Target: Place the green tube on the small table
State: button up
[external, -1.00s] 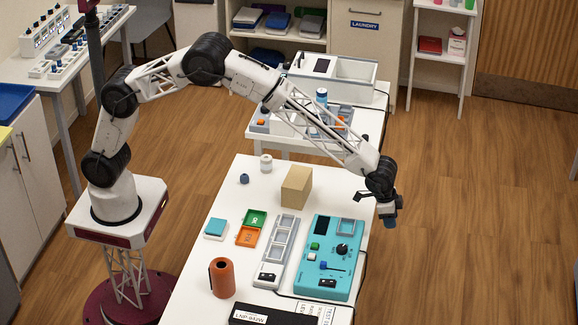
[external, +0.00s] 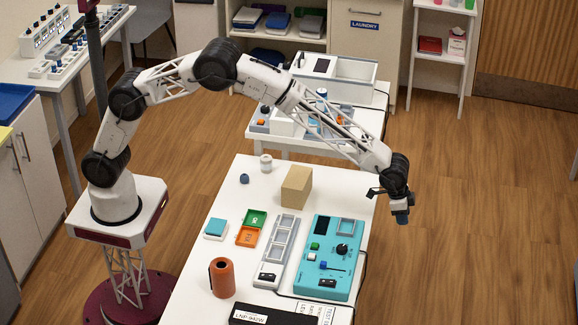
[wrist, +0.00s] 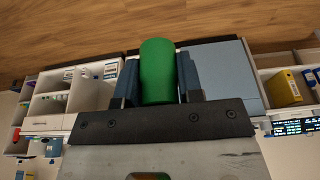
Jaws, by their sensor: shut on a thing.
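My gripper (external: 402,217) hangs past the right edge of the long white table, over the wooden floor. In the wrist view, its two blue-grey fingers (wrist: 158,75) are shut on the green tube (wrist: 158,70), one on each side. The tube does not show clearly in the external view, as the gripper hides it. A smaller white table (external: 290,148) stands behind the long one, with grey trays and a white box on it. A narrow white stand (external: 450,57) is at the top right; I cannot tell which is the small table.
The long table (external: 200,285) holds a turquoise panel (external: 322,285), a grey rack (external: 275,262), a cardboard block (external: 296,185), an orange roll (external: 222,278) and small green and orange trays. A drawer cabinet (external: 366,45) stands at the back. The floor on the right is clear.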

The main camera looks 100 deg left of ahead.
dwell(0.5)
jog(key=s+a+r+n, duration=0.1)
jog(key=s+a+r, duration=0.1)
jog(key=a, duration=0.6)
jog(key=s+a+r, duration=0.2)
jog(key=s+a, duration=0.1)
jog(key=a, duration=0.5)
jog(key=s+a+r+n, duration=0.1)
jog(key=s+a+r, duration=0.15)
jog(key=a, duration=0.65)
notch_tip(320, 180, up, 7)
jog(key=n+y, duration=0.1)
jog(key=n, duration=0.1)
send_over(361, 124)
jog(key=shift+s+f, duration=0.2)
jog(key=shift+s, duration=0.2)
jog(key=shift+d+f, duration=0.1)
jog(key=shift+f, duration=2.4)
jog(key=shift+f, duration=2.5)
jog(key=shift+f, duration=0.15)
